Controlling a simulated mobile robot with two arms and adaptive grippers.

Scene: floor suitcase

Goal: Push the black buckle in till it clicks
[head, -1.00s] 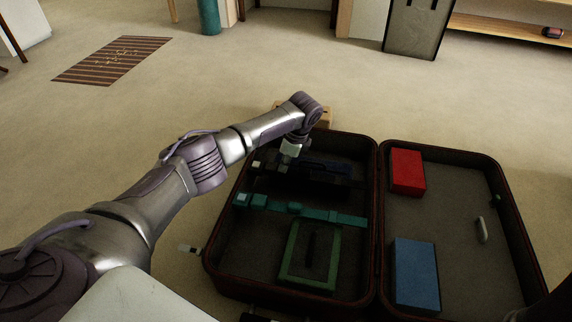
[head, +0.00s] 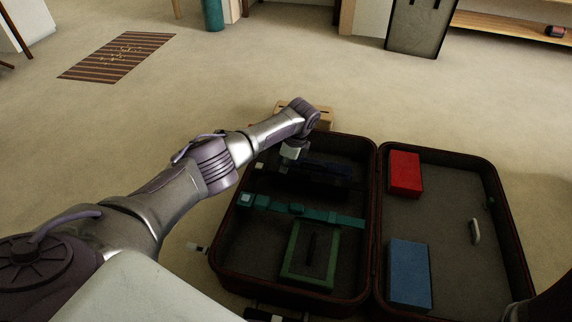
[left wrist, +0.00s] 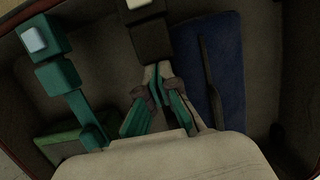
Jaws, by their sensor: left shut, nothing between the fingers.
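The black buckle shows in the left wrist view as a dark block (left wrist: 150,40) with a second black piece bearing a pale button (left wrist: 138,4) beyond it, cut by the top edge. A small gap seems to lie between the pieces. My left gripper (left wrist: 159,70) is shut and empty, its tips right at the near end of the dark block; I cannot tell whether they touch. In the head view my left gripper (head: 291,158) reaches down into the left half of the open suitcase (head: 376,240), hiding much of the buckle. My right gripper is not in view.
A teal strap with its buckle (head: 270,205) crosses the same half, beside the black one. A blue item (left wrist: 222,65) lies right of my fingers. A green-framed item (head: 290,270) lies nearer. The other half holds a red box (head: 405,174) and a blue box (head: 410,273).

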